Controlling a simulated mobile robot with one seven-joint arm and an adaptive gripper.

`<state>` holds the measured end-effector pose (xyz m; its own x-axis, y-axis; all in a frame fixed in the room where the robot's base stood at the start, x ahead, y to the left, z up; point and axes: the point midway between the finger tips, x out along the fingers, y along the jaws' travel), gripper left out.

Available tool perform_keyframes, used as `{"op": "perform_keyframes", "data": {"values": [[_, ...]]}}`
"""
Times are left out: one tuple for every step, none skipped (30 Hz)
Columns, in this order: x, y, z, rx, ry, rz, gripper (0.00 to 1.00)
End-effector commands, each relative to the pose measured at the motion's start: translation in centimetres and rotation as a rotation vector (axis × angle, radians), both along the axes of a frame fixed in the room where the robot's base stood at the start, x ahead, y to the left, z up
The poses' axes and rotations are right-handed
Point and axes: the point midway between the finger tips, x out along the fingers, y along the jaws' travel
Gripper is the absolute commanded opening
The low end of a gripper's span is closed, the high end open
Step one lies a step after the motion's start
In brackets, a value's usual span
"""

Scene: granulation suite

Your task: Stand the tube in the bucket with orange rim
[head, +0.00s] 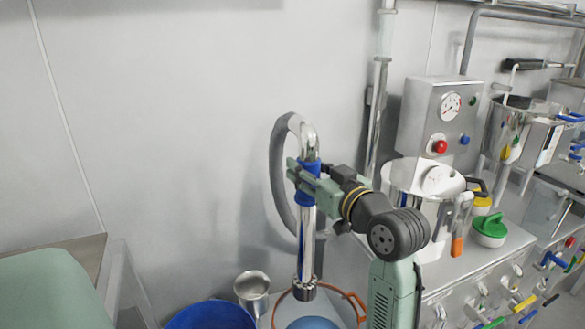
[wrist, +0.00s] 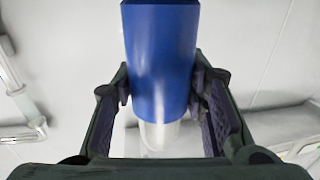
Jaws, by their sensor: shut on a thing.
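My gripper (head: 309,176) is shut on the tube (head: 307,232), a shiny metal pipe with a blue sleeve (wrist: 160,60). The tube hangs upright, its bent top joined to a grey hose that loops down behind it. In the wrist view, the blue sleeve sits between the two fingers of my gripper (wrist: 162,105). The bucket with orange rim (head: 357,301) is at the bottom of the head view, partly cut off, with something blue and rounded showing inside its rim. The tube's lower end appears over or just in front of this rim; I cannot tell its exact height.
A blue bucket (head: 212,315) and a metal cup-like vessel (head: 252,287) stand left of the orange rim. A steel bench (head: 470,262) with a metal pot, a green-lidded jar (head: 490,230) and a gauge box (head: 438,120) is on the right. A green-topped surface (head: 45,290) is at left.

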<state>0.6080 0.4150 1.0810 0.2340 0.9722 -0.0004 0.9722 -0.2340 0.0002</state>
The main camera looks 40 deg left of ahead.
Motion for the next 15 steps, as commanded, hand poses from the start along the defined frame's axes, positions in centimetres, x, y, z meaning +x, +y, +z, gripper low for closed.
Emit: {"op": "perform_keyframes", "data": {"values": [[0.3, -0.7, 0.1, 0.003, -0.003, -0.004, 0.00], [0.5, -1.0, 0.1, 0.003, -0.002, -0.003, 0.00], [0.5, -1.2, 0.1, 0.003, -0.002, -0.002, 0.00], [0.6, -1.4, 0.1, 0.002, -0.001, -0.002, 0.00], [0.7, -1.5, 0.1, 0.002, -0.001, -0.002, 0.00], [0.9, -1.8, 0.1, 0.002, -0.001, -0.002, 0.00], [1.0, -2.0, 0.1, 0.003, -0.002, -0.002, 0.00], [1.0, -2.2, 0.1, 0.003, -0.002, -0.001, 0.00], [1.2, -2.5, 0.1, 0.003, -0.002, -0.002, 0.00], [1.3, -2.7, 0.1, 0.002, -0.003, -0.003, 0.00], [1.4, -2.9, 0.1, 0.002, -0.003, -0.003, 0.00], [1.5, -3.1, 0.1, 0.002, -0.003, -0.003, 0.00], [1.6, -3.3, 0.1, 0.003, -0.002, -0.002, 0.00], [1.6, -3.4, -0.2, 0.002, -0.001, -0.001, 0.00], [1.5, -3.3, -0.7, 0.002, 0.000, 0.000, 0.00]]}}
